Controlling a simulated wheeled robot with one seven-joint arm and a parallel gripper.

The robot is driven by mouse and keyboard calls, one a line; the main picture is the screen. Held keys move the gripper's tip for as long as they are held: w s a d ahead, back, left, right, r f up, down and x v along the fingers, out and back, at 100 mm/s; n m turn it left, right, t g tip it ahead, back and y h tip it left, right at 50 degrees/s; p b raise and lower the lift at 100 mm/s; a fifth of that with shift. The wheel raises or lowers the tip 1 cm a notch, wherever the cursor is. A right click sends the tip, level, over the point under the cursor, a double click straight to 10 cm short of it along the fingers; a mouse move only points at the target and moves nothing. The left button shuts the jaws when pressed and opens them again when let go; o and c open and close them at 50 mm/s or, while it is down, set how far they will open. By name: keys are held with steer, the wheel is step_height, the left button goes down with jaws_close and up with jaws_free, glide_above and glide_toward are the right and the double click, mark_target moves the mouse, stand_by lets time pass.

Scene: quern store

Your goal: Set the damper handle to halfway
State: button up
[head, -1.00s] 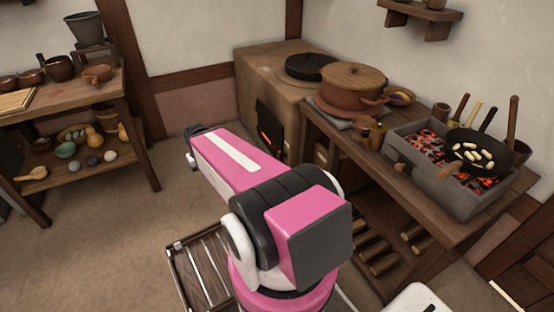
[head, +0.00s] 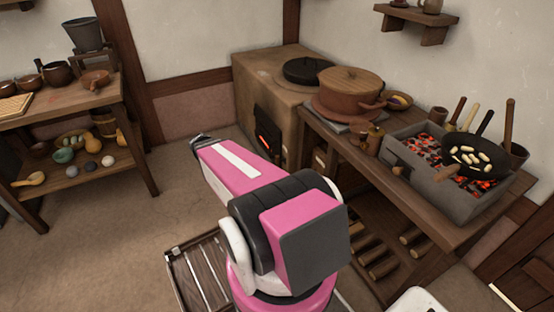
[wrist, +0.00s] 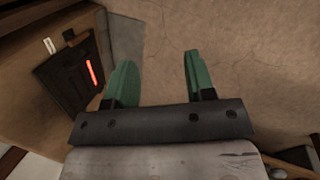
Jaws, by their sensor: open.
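The clay stove (head: 245,85) at the back has a dark fire door (head: 268,128) with a glowing red slit. The door also shows at the left of the wrist view (wrist: 65,85), with a small dark block (wrist: 69,36) and a pale tag at its upper edge. A small round knob (head: 398,168) sits on the front of the grey brazier. I cannot tell for sure which part is the damper handle. My gripper (wrist: 158,62) is open, its green fingers apart with only floor between them, to the right of the door. In the head view my arm hides its fingers.
A wooden bench (head: 440,230) holds the brazier (head: 430,185) with hot coals and a black pan (head: 475,150). A lidded pot (head: 350,90) stands beside the stove. A shelf table (head: 110,110) stands at the left.

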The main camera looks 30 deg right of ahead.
steer(key=w+d+f+n+h, duration=0.4)
steer(key=w+d+f, duration=0.15)
steer(key=d, duration=0.35)
steer(key=w+d+f+n+h, duration=0.3)
steer(key=w+d+f+h, duration=0.1)
steer(key=d+f, duration=0.4)
steer(key=n+t+h, duration=0.2)
steer(key=n+h, duration=0.4)
steer(key=n, duration=0.3)
glide_toward(277, 161)
step_height(277, 161, up, 2)
steer(key=d, duration=0.3)
steer(key=w+d, duration=0.1)
steer(key=d, duration=0.6)
steer(key=shift+w+d+r, duration=0.15)
steer(key=shift+w+d, duration=0.15)
steer(key=shift+d, duration=0.1)
